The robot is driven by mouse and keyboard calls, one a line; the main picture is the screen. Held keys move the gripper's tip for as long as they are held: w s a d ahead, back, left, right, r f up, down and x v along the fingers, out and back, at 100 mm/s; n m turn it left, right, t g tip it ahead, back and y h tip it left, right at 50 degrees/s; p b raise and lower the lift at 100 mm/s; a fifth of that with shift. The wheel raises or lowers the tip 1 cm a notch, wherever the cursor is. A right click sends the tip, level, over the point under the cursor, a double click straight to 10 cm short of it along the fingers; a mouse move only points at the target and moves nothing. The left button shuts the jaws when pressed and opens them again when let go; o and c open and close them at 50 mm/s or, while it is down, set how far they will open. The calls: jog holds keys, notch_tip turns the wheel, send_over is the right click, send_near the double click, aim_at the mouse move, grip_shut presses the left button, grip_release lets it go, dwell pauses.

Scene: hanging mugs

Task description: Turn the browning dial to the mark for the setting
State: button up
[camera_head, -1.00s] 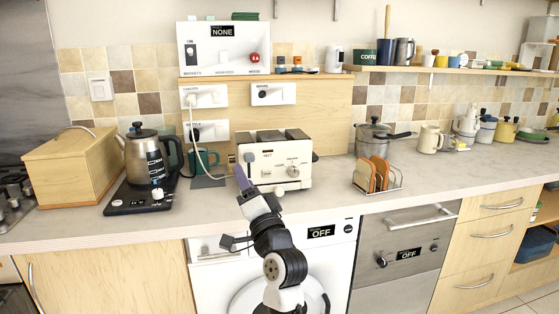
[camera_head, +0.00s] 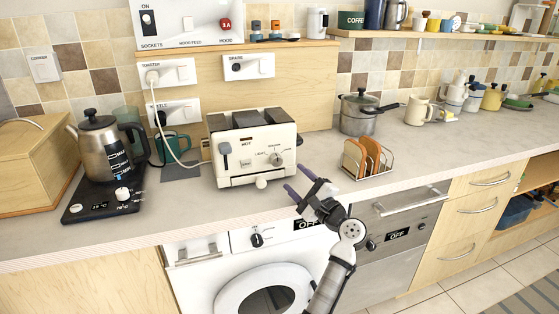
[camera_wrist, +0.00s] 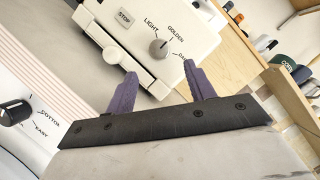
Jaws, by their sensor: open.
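The cream toaster (camera_head: 252,148) stands on the counter against the wooden back panel. Its browning dial (camera_head: 276,159) is on the right of its front face. In the wrist view the dial (camera_wrist: 159,48) is a grey knob, with the marks LIGHT and GOLDEN and a partly hidden mark starting "DA" around it. Its pointer looks turned up toward the gap between LIGHT and GOLDEN. My gripper (camera_head: 299,189) is open and empty, in front of the toaster's lower right corner. Its purple fingers (camera_wrist: 157,84) frame the dial from below in the wrist view, apart from it.
A toast rack (camera_head: 367,160) with brown slices stands close to the right of my gripper. A kettle (camera_head: 104,150) on its base is at the left, and a steel pot (camera_head: 358,114) is behind the rack. A white cable (camera_head: 168,135) runs left of the toaster.

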aim_at(279, 163)
jog(key=p+x, duration=0.1)
jog(key=x, duration=0.7)
jog(key=shift+a+r+p, duration=0.1)
jog(key=shift+p, duration=0.3)
jog(key=c, duration=1)
